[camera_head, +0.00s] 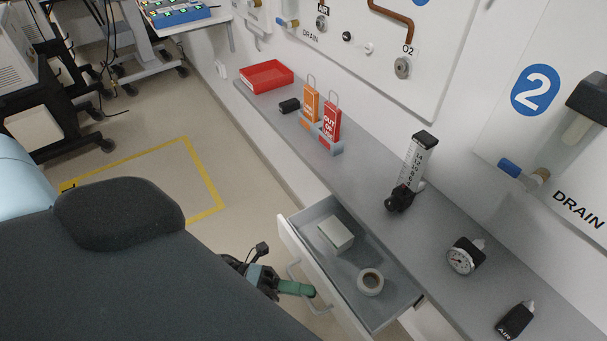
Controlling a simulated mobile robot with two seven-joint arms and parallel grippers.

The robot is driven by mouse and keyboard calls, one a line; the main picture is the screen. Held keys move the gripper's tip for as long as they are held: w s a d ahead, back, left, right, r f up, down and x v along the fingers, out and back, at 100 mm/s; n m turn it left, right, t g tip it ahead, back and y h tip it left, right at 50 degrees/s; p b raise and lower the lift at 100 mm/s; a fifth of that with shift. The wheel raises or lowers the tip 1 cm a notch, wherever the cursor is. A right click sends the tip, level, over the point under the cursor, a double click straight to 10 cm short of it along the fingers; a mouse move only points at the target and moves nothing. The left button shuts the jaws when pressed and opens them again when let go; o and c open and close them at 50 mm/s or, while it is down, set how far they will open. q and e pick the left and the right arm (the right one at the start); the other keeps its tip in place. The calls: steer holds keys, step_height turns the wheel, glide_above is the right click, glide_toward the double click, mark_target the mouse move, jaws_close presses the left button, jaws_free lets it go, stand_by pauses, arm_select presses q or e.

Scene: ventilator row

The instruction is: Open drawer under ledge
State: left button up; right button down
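The drawer (296,254) under the grey ledge (352,172) stands pulled out, with its inside showing. Its bar handle (293,272) is on the front face. A pale box (336,234) and a roll of tape (370,282) lie in the drawer. My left gripper (298,289), with green fingers, is at the handle, and the fingers overlap the middle of the bar. The fingers overlap each other from this angle, so their opening and grip on the bar cannot be made out. My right gripper is not in view.
On the ledge are a red tray (266,77), a black cylinder (289,106), orange and red tags (331,121) in a holder, a flowmeter (412,172), a gauge (462,258) and a black block (515,320).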

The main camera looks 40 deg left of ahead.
arm_select(q)
steer(key=o, duration=0.4)
steer(key=b+v, duration=0.1)
steer(key=v, duration=0.7)
steer(key=shift+b, duration=0.3)
steer(key=shift+w, duration=0.1)
